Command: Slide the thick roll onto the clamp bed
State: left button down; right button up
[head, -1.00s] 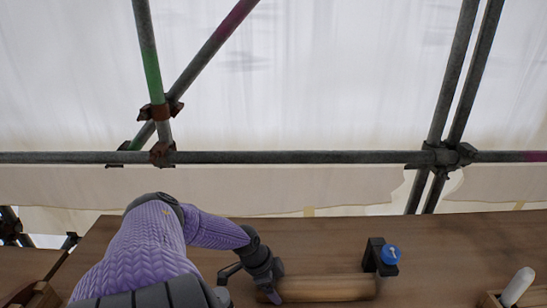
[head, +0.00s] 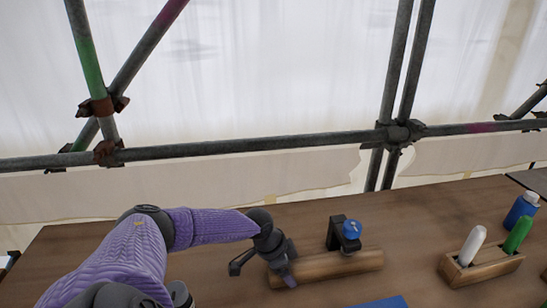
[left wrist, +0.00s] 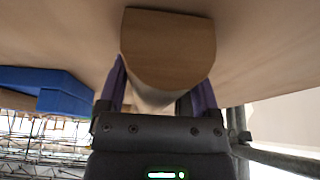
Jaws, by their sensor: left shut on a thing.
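The thick roll (head: 335,268) is a long wood-brown bar lying crosswise on the brown table. In the left wrist view its near end (left wrist: 168,50) is large, with one flat side and a rounded opposite side. My left gripper (head: 285,272) is shut on the roll near its left end; purple fingers flank it in the wrist view. The roll extends right past the bracket. The bed surface is hidden. My right gripper is not in view.
A wooden holder (head: 490,268) with a white and a green handle stands on the right, near a blue bottle (head: 522,210). A blue item (head: 380,303) lies at the bottom edge. Scaffold poles (head: 230,147) stand behind the table (head: 430,225). Bare table separates clamp and holder.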

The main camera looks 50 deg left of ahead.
aim_at(304, 260)
pick_arm(q)
jog(key=w, duration=0.1)
jog(key=w+d+b, duration=0.1)
jog(key=w, duration=0.1)
jog(key=shift+w+d+f+b, duration=0.15)
jog(key=shift+d+b, duration=0.2)
jog(key=shift+w+d, duration=0.25)
jog(key=shift+w, duration=0.35)
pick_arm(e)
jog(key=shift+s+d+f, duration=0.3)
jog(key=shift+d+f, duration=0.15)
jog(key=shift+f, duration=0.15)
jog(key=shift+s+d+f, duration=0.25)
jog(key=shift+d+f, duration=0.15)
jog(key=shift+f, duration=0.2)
pick_arm(q)
jog(key=shift+c, duration=0.4)
grip_release()
jog(key=shift+o, duration=0.4)
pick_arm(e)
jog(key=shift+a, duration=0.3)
